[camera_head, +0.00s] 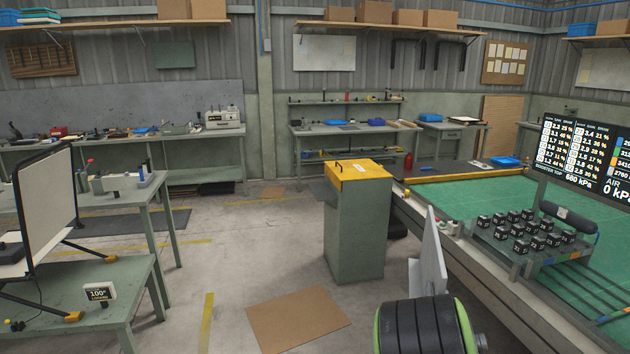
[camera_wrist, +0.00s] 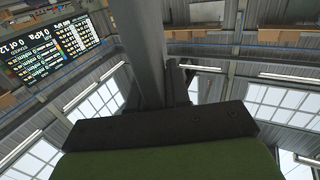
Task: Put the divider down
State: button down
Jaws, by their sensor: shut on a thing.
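A pale upright panel, which looks like the divider (camera_head: 431,262), stands out in the head view just beyond my black, green-ringed arm, beside the green-topped table's near edge. It is seen nearly edge-on. In the wrist view the divider (camera_wrist: 144,45) shows as a grey, slightly tilted slab rising from my gripper (camera_wrist: 160,118). My gripper is shut on it. The fingertips are hidden in the head view, and the grip itself is only partly visible in the wrist view. I cannot tell whether the divider's lower edge touches anything.
The green-topped table (camera_head: 455,196) at right carries a rack of black numbered blocks (camera_head: 525,232). A green cabinet with a yellow top (camera_head: 358,171) stands ahead. A brown sheet (camera_head: 297,318) lies on the floor. A framed screen (camera_head: 47,208) stands on the left bench. Open floor lies between.

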jog(key=s+a+f+n+y, duration=0.1)
jog(key=a+f+n+y, duration=0.1)
jog(key=a, duration=0.5)
jog(key=s+a+f+n+t+y, duration=0.1)
jog(key=a+f+y, duration=0.2)
jog(key=a, duration=0.4)
jog(key=shift+s+a+f+n+y, duration=0.25)
jog(key=shift+a+f+n+y, duration=0.15)
